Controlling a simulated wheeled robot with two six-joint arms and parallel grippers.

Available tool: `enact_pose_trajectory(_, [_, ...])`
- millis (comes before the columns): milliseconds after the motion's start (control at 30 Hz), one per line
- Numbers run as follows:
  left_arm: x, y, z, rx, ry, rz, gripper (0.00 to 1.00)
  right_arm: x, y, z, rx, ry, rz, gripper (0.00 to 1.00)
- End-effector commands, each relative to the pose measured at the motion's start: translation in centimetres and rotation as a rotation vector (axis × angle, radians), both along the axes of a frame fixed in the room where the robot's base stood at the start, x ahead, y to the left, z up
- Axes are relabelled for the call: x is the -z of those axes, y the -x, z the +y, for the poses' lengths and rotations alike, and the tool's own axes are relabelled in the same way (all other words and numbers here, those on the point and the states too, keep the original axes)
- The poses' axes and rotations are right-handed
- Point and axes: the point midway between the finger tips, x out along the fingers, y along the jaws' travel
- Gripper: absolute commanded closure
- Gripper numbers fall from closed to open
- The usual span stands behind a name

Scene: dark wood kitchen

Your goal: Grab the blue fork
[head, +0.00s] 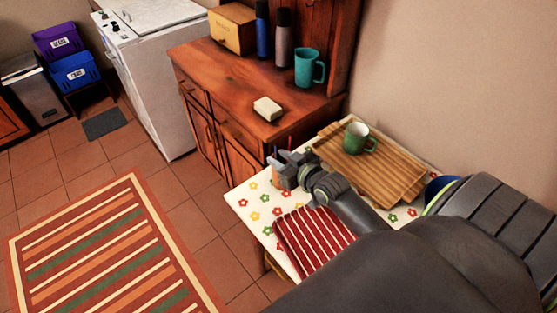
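My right gripper (280,158) reaches over the far left part of a small table with a white flowered cloth (249,199). Its fingers are small and dark, and I cannot tell whether they are apart or closed. An orange-brown object (277,173), perhaps a holder, shows partly beneath and behind the gripper. A thin blue tip (276,150) sticks up beside the fingers; it may be part of the blue fork, but it is too small to be sure. The gripper hides the rest. My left gripper is not in view.
A wooden tray (400,182) with a green mug (358,138) stands right of the gripper. A red striped cloth (312,240) lies in front. Behind is a wooden cabinet (215,75) with a teal jug (308,68) and bottles. A blue round object (437,185) is partly hidden by my arm.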

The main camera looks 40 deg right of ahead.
Motion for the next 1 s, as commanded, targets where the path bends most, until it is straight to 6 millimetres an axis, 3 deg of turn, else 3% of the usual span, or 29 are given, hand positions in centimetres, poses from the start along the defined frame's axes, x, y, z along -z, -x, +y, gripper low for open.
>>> enact_pose_trajectory(233, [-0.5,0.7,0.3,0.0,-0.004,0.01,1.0,0.8,-2.9,0.4,0.001,-0.002,0.0,0.7])
enact_pose_trajectory(533, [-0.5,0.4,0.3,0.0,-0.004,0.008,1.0,1.0,-3.2,0.4,0.0,-0.001,0.0,0.7])
enact_pose_trajectory(800, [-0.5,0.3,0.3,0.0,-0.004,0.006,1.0,1.0,-3.2,0.4,0.001,-0.001,0.0,1.0])
enact_pose_trajectory(1000, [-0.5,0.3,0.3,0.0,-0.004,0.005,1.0,1.0,-3.2,0.4,0.001,-0.001,0.001,1.0])
